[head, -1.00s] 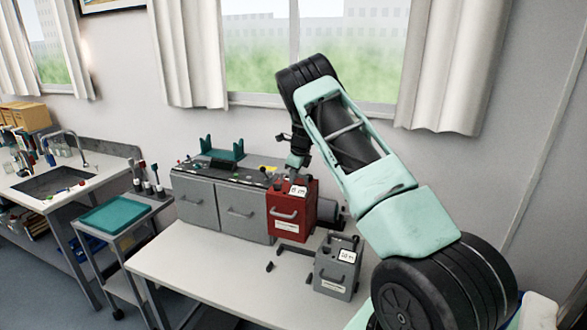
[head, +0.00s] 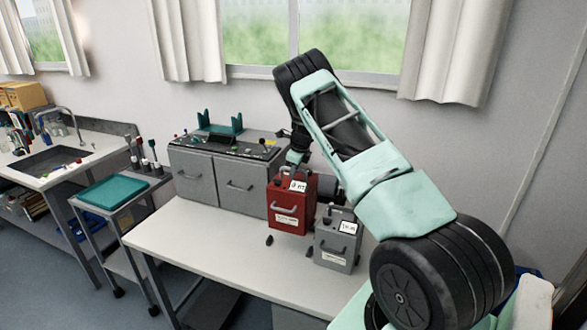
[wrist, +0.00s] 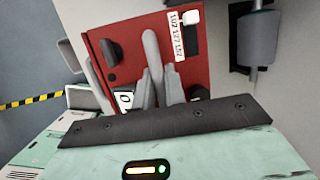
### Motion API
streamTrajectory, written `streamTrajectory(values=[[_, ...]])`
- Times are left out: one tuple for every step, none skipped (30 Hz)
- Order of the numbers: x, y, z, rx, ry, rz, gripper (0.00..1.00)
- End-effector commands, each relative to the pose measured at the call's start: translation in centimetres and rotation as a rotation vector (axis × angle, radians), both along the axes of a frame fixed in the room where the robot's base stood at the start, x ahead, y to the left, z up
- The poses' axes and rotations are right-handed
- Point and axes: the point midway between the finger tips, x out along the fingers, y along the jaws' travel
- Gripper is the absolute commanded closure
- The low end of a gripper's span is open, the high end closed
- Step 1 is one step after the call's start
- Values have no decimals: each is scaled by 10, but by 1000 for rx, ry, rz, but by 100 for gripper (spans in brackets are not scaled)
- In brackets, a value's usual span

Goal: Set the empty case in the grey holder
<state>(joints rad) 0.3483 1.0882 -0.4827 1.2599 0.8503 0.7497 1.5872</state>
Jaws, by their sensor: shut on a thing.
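My gripper (head: 297,158) is shut on the handle of a red case (head: 287,207) with a white label. In the wrist view the fingers (wrist: 160,88) close around the handle on top of the red case (wrist: 200,68), which bears a number tag. The case is upright, just above or at the holder; contact cannot be told. Of the holder, only dark front ends (head: 269,240) show under the case. A grey case (head: 336,246) with a white tag stands on the table, right of the red one. Which case is empty does not show.
A grey cabinet machine (head: 240,187) with a teal cradle stands behind on the left. The white table (head: 205,235) is clear at front left. A trolley with a teal tray (head: 108,192) and a sink (head: 55,155) are further left.

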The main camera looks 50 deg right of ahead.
Motion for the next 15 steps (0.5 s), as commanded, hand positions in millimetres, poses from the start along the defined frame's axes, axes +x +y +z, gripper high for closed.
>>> streamTrajectory(values=[[1, -1, -8, -1, -2, 0, 100], [1, -1, -11, -1, -2, 0, 100], [1, 0, -15, -1, -2, -1, 100], [1, 0, -18, -1, -2, -1, 100], [1, 0, -21, -1, -3, -1, 100], [1, 0, -25, -1, -3, -1, 100], [1, 0, -28, -1, -3, -1, 100], [1, 0, -31, -1, -3, -1, 100], [1, 0, -35, -1, -3, 0, 100], [1, 0, -38, -1, -2, 0, 100], [1, 0, -41, -1, -2, 0, 100], [1, 0, -44, -1, -2, 0, 100], [1, 0, -47, -1, -2, 0, 100], [1, 0, -49, -1, -1, 0, 100], [1, 0, -52, -1, -2, 0, 100]])
